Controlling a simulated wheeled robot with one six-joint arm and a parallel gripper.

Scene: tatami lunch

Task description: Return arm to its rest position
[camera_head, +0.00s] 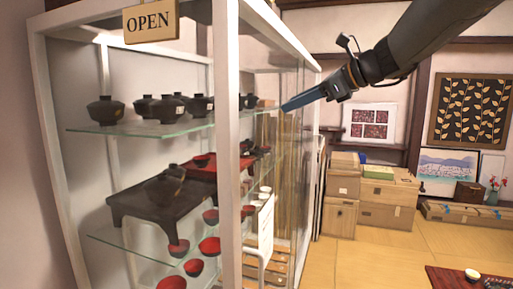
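My arm (425,40) reaches in from the top right and points down to the left. My gripper (290,105) is at its end, in the air, with its long blue finger side beside the right glass side of the display cabinet. I see it edge-on, so I cannot tell whether its fingers are apart. Nothing is visible hanging from it. I cannot tell whether the fingertip touches the glass.
A white-framed cabinet (228,150) with glass shelves holds dark and red bowls (106,110) at left. An OPEN sign (151,21) hangs on it. Cardboard boxes (388,200) stand behind. A low table (445,280) is at bottom right. The tatami floor (370,260) between is clear.

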